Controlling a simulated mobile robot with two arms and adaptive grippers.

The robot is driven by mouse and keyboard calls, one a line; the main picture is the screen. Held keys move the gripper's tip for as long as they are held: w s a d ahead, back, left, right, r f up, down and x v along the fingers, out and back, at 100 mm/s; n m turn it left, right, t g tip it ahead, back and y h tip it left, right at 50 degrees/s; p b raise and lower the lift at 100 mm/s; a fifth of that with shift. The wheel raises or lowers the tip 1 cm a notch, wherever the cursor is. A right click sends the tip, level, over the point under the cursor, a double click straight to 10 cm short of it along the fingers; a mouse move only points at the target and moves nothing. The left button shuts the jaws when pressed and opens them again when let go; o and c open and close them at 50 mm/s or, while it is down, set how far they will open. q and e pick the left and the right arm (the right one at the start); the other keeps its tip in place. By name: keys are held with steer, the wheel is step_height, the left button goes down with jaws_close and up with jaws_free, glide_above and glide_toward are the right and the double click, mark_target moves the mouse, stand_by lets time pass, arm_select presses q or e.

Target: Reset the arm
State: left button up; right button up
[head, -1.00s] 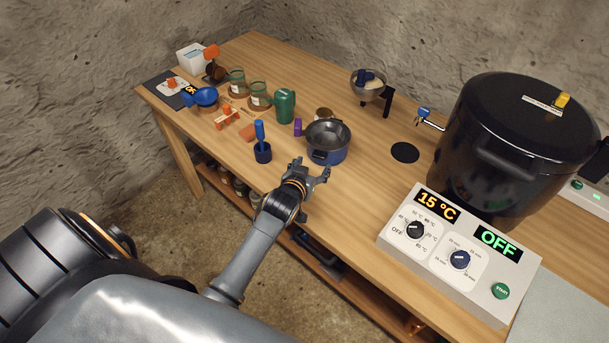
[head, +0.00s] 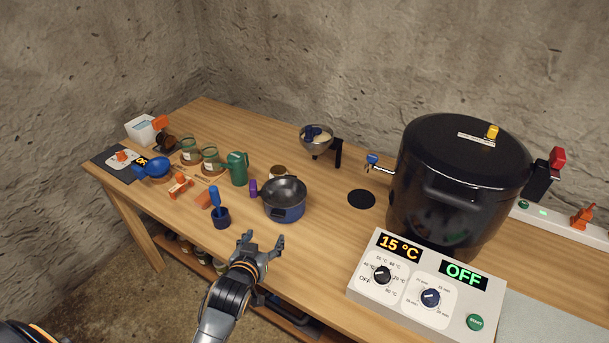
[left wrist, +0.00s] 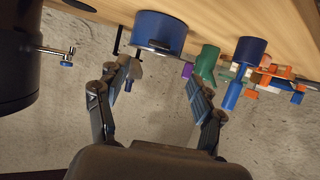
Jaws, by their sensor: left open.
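My left gripper (head: 265,243) is open and empty at the front edge of the wooden table (head: 330,245). Its two spread fingers also show in the left wrist view (left wrist: 157,88), with nothing between them. In the head view the blue pot (head: 285,203) stands just beyond the fingertips, apart from them. The pot also shows upside down in the left wrist view (left wrist: 160,31). My right gripper is in neither view.
A large black canner (head: 455,190) and its control box (head: 425,285) reading OFF stand at right. A blue cup with a handle (head: 221,217), a green mug (head: 238,169) and glass jars (head: 212,160) stand left of the pot. A bowl on a stand (head: 316,143) is behind.

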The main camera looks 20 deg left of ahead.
arm_select(q)
steer(key=s+d+f+m+g+h, duration=0.1)
steer(key=s+d+g, duration=0.2)
steer(key=s, duration=0.5)
steer(key=s+d+m+g+h, duration=0.1)
steer(key=s+d+m+g, duration=0.15)
steer(key=s, duration=0.65)
steer(key=s+d+f+m+g+h, duration=0.1)
steer(key=s+d+g, duration=0.25)
steer(key=s, duration=0.45)
step_height(320, 180, down, 26)
steer(key=s+g, duration=0.2)
steer(key=s+a+f+g, duration=0.1)
steer(key=s+a+f, duration=0.2)
steer(key=s+f, duration=1.3)
steer(key=shift+s+a+f+y+b, duration=0.2)
steer(key=shift+f+y+b, duration=0.15)
steer(key=shift+f, duration=0.25)
